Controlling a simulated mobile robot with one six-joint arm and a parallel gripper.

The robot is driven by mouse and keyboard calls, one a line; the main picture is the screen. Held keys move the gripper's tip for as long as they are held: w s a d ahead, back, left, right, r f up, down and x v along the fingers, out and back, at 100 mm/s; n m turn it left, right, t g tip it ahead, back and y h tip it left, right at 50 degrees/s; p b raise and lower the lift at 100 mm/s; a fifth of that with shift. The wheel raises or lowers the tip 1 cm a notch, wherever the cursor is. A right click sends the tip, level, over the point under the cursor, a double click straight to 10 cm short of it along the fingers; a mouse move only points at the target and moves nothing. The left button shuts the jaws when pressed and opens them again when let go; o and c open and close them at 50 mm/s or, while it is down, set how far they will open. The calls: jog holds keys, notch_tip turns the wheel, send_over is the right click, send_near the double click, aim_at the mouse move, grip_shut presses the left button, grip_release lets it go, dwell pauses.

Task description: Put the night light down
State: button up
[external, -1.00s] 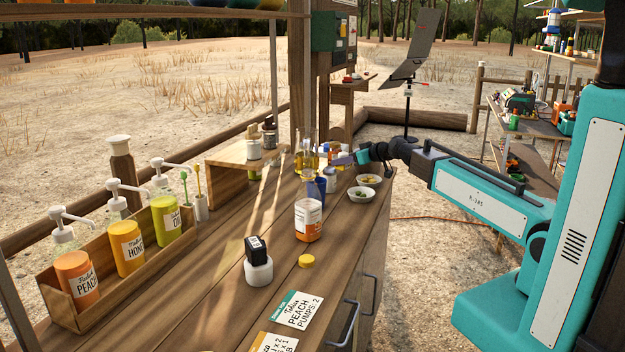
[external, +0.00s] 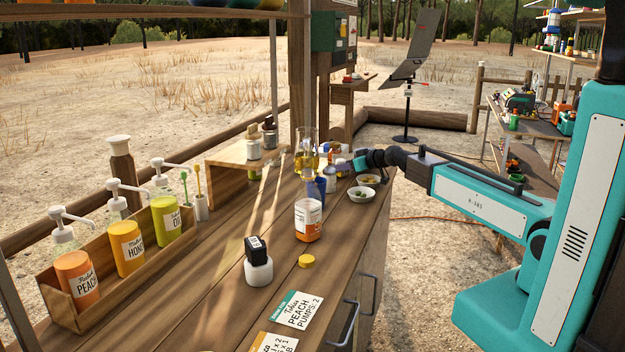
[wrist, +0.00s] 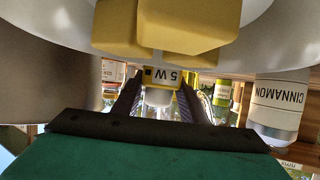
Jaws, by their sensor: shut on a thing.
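In the wrist view a small pale thing with a yellow band marked "5 W" (wrist: 160,77), apparently the night light, sits between my fingers. My gripper (wrist: 158,100) is shut on it. In the external view my gripper (external: 345,166) reaches in from the right over the far end of the wooden counter (external: 225,265), close above small bottles. There the held thing is too small and crowded to make out clearly. I cannot tell whether it touches the counter.
Two small bowls (external: 361,194) stand just in front of my gripper. A glass with amber content (external: 306,160) and an orange-bottomed jar (external: 308,222) stand to its left. A cinnamon container (wrist: 277,105) shows at right in the wrist view. The counter's near middle has free room.

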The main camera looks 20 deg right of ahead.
jog(key=shift+f, duration=0.3)
jog(key=shift+f, duration=0.2)
jog(key=o, duration=1.2)
jog(key=shift+r, duration=0.2)
jog(key=shift+b+v, duration=0.6)
jog(key=shift+v, duration=3.8)
jog(key=shift+s+d+b, duration=0.1)
jog(key=shift+s+b, duration=0.1)
jog(key=shift+b, duration=0.7)
jog(key=b, duration=0.2)
jog(key=s+b, duration=0.1)
jog(key=b, duration=0.1)
jog(key=shift+d+r+b, duration=0.25)
jog(key=shift+r+b, duration=0.05)
jog(key=shift+b, duration=0.05)
jog(key=shift+b+v, duration=0.8)
jog(key=shift+b, duration=1.05)
jog(key=shift+a, duration=0.1)
